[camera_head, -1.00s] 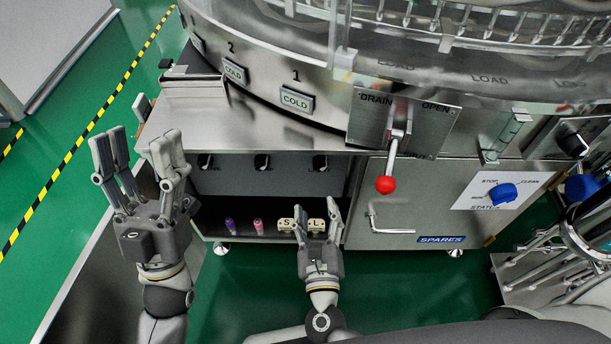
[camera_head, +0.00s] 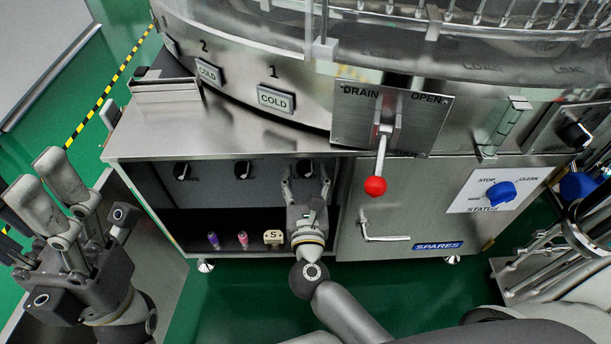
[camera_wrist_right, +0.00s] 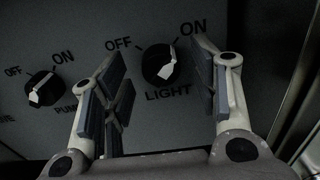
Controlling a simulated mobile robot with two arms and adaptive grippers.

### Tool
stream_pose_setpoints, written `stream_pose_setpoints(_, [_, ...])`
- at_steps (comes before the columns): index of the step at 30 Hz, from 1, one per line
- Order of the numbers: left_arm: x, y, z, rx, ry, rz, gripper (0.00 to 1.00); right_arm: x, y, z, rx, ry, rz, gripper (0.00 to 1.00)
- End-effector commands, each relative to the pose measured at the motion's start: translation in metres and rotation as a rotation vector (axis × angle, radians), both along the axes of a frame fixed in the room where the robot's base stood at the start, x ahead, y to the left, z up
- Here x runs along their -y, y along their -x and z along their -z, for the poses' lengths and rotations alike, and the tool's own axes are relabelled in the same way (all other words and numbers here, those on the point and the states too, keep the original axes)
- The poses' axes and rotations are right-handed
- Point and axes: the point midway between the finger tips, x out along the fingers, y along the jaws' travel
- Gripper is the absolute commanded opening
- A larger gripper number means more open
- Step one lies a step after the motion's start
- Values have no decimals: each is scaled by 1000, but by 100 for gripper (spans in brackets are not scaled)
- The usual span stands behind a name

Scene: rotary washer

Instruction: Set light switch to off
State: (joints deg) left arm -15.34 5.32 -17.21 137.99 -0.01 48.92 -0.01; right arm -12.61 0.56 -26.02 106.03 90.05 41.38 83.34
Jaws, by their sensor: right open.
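The light switch is a round black knob with a pale pointer; in the right wrist view the light knob (camera_wrist_right: 158,64) sits under OFF at upper left and ON at upper right. Its pale pointer lies on the knob's right side, its upper end towards ON. My right gripper (camera_wrist_right: 160,85) is open and empty, with its fingers left and right of the knob; I cannot tell whether they touch it. In the head view my right gripper (camera_head: 306,175) is at the recessed panel and partly hides the knob. My left gripper (camera_head: 42,175) is open and empty at the left edge.
The pump knob (camera_wrist_right: 40,88) is left of the light knob. The steel counter ledge (camera_head: 225,135) overhangs the panel. On the shelf below stand a purple vial (camera_head: 213,240), a pink vial (camera_head: 243,239) and an S block (camera_head: 273,237). A red-balled lever (camera_head: 375,186) hangs at right.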

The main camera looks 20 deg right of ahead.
Motion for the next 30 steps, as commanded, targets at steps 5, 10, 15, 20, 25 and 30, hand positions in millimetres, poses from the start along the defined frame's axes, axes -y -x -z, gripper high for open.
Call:
stream_pose_setpoints(5, [0, -1, 0, 0, -2, 0, 55, 3, -9, 0, 1, 1, 0, 55])
stream_pose_setpoints(10, [0, -1, 0, 0, -2, 0, 55, 3, -10, 0, 0, 1, 0, 55])
stream_pose_setpoints(15, [0, -1, 0, 0, -1, 0, 55, 3, -10, 0, 0, 1, 0, 43])
stream_pose_setpoints(20, [0, -1, 0, 2, -2, 0, 55, 3, -10, 0, 0, 1, 0, 23])
stream_pose_setpoints(25, [0, 0, -1, 3, -1, 0, 55, 3, -10, 0, -1, 2, 0, 10])
stream_pose_setpoints(30, [0, 1, -4, 9, 1, 0, 55, 3, -10, -1, -7, 22, 0, 10])
